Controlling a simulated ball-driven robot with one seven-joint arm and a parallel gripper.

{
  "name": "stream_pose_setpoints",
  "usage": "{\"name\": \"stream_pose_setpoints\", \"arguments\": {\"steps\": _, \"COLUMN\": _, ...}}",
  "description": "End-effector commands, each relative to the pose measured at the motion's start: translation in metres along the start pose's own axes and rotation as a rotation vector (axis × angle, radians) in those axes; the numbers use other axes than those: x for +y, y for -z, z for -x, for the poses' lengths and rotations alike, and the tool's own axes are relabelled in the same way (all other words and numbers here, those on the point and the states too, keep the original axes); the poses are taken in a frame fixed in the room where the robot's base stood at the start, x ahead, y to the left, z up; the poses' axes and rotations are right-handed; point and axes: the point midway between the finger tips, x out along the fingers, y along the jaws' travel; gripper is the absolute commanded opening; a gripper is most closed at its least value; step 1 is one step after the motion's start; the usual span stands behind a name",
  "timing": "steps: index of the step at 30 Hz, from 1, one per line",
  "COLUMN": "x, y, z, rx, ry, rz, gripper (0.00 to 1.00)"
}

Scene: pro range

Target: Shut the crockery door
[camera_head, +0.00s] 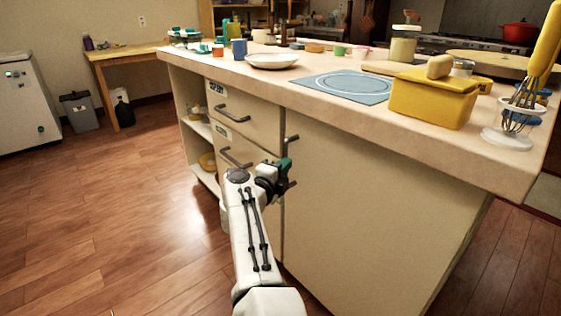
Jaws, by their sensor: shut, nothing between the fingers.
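I cannot read a label that marks the crockery door, nor tell whether this panel is that door. My gripper (286,172) is shut and empty, in front of the island near that edge. My arm hides the lower part of the front there. I cannot tell whether the gripper touches anything.
The worktop (310,88) overhangs the front and carries a white plate (271,61), a yellow box (432,98) and a whisk stand (507,138). Open shelves (196,128) are at the island's left end. The wooden floor (110,210) to the left is clear.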

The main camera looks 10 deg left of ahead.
Motion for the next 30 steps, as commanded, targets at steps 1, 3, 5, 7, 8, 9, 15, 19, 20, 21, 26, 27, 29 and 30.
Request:
{"name": "stream_pose_setpoints", "arguments": {"steps": 1, "x": -0.003, "y": 0.003, "z": 0.0, "rx": 0.002, "ry": -0.001, "rz": 0.001, "gripper": 0.0}}
{"name": "stream_pose_setpoints", "arguments": {"steps": 3, "x": -0.003, "y": -0.003, "z": 0.01, "rx": -0.001, "ry": -0.001, "rz": 0.0, "gripper": 0.0}}
{"name": "stream_pose_setpoints", "arguments": {"steps": 5, "x": -0.003, "y": -0.006, "z": 0.018, "rx": -0.001, "ry": -0.002, "rz": 0.0, "gripper": 0.0}}
{"name": "stream_pose_setpoints", "arguments": {"steps": 7, "x": -0.003, "y": -0.009, "z": 0.027, "rx": 0.0, "ry": -0.001, "rz": 0.001, "gripper": 0.0}}
{"name": "stream_pose_setpoints", "arguments": {"steps": 8, "x": -0.002, "y": -0.012, "z": 0.032, "rx": -0.001, "ry": -0.001, "rz": 0.001, "gripper": 0.0}}
{"name": "stream_pose_setpoints", "arguments": {"steps": 9, "x": -0.002, "y": -0.014, "z": 0.037, "rx": -0.001, "ry": -0.001, "rz": 0.001, "gripper": 0.0}}
{"name": "stream_pose_setpoints", "arguments": {"steps": 15, "x": -0.002, "y": -0.026, "z": 0.068, "rx": -0.001, "ry": -0.001, "rz": 0.001, "gripper": 0.0}}
{"name": "stream_pose_setpoints", "arguments": {"steps": 19, "x": -0.001, "y": -0.033, "z": 0.083, "rx": 0.001, "ry": -0.001, "rz": 0.0, "gripper": 0.0}}
{"name": "stream_pose_setpoints", "arguments": {"steps": 20, "x": -0.001, "y": -0.034, "z": 0.085, "rx": 0.001, "ry": -0.001, "rz": 0.0, "gripper": 0.0}}
{"name": "stream_pose_setpoints", "arguments": {"steps": 21, "x": -0.001, "y": -0.035, "z": 0.088, "rx": 0.0, "ry": -0.001, "rz": 0.0, "gripper": 0.0}}
{"name": "stream_pose_setpoints", "arguments": {"steps": 26, "x": 0.003, "y": -0.022, "z": 0.077, "rx": -0.022, "ry": 0.041, "rz": 0.029, "gripper": 0.0}}
{"name": "stream_pose_setpoints", "arguments": {"steps": 27, "x": 0.005, "y": -0.013, "z": 0.068, "rx": -0.04, "ry": 0.068, "rz": 0.051, "gripper": 0.0}}
{"name": "stream_pose_setpoints", "arguments": {"steps": 29, "x": 0.006, "y": 0.003, "z": 0.052, "rx": -0.083, "ry": 0.122, "rz": 0.1, "gripper": 0.0}}
{"name": "stream_pose_setpoints", "arguments": {"steps": 30, "x": 0.008, "y": 0.016, "z": 0.042, "rx": -0.12, "ry": 0.161, "rz": 0.143, "gripper": 0.0}}
